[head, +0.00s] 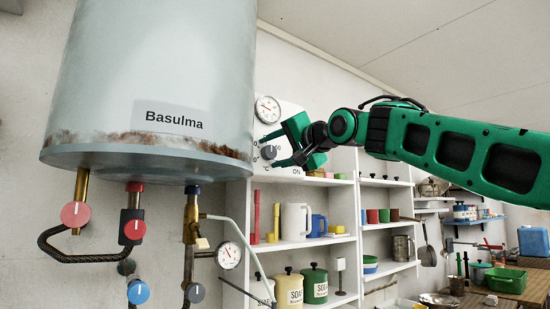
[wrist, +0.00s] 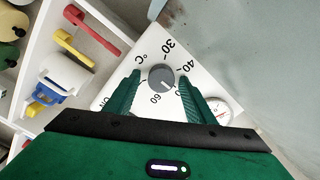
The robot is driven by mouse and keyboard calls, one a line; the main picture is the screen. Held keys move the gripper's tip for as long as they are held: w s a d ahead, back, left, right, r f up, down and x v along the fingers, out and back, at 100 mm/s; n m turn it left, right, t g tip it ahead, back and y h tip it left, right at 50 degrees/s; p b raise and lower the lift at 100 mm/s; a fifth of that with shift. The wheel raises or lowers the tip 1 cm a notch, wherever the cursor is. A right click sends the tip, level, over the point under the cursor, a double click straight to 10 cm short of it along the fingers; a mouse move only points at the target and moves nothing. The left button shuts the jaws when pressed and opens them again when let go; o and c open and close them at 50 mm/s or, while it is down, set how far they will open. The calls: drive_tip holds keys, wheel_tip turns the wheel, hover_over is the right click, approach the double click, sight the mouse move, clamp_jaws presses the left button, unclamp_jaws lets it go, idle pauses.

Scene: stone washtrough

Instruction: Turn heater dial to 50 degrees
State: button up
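The heater dial (head: 268,152) is a round grey knob on a white control panel (head: 289,107) beside the tank. In the wrist view the dial (wrist: 161,77) sits between the two green fingers of my gripper (wrist: 159,74), with a visible gap on each side. A small pale mark shows on the knob's lower right side. The printed 30, 40 and 60 are readable around it; the number between 40 and 60 is partly hidden by the right finger. My gripper (head: 271,149) is open in front of the panel in the head view.
A large tank (head: 155,60) labelled Basulma hangs left of the panel, with pipes and red and blue valves below. A round gauge (head: 267,109) is on the panel above the dial. White shelves (head: 304,243) with mugs and soap tins stand below the panel.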

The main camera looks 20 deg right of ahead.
drive_tip(key=shift+s+f, duration=0.1)
drive_tip(key=v, duration=1)
drive_tip(key=shift+s, duration=0.25)
drive_tip(key=shift+d, duration=0.1)
drive_tip(key=s+d+f+g+h, duration=0.25)
drive_tip(key=d+f, duration=0.25)
drive_tip(key=f, duration=0.7)
drive_tip(key=s+d+f+g+h, duration=0.1)
drive_tip(key=d+f+g, duration=0.25)
drive_tip(key=f, duration=0.85)
drive_tip(key=s+d+f+g+h, duration=0.15)
drive_tip(key=d+f, duration=0.35)
drive_tip(key=f, duration=0.7)
drive_tip(key=s+d+f+n+g, duration=0.1)
drive_tip(key=s+f+g, duration=0.9)
drive_tip(key=s+f, duration=1.5)
drive_tip(key=shift+d+f, duration=0.3)
drive_tip(key=shift+s, duration=0.1)
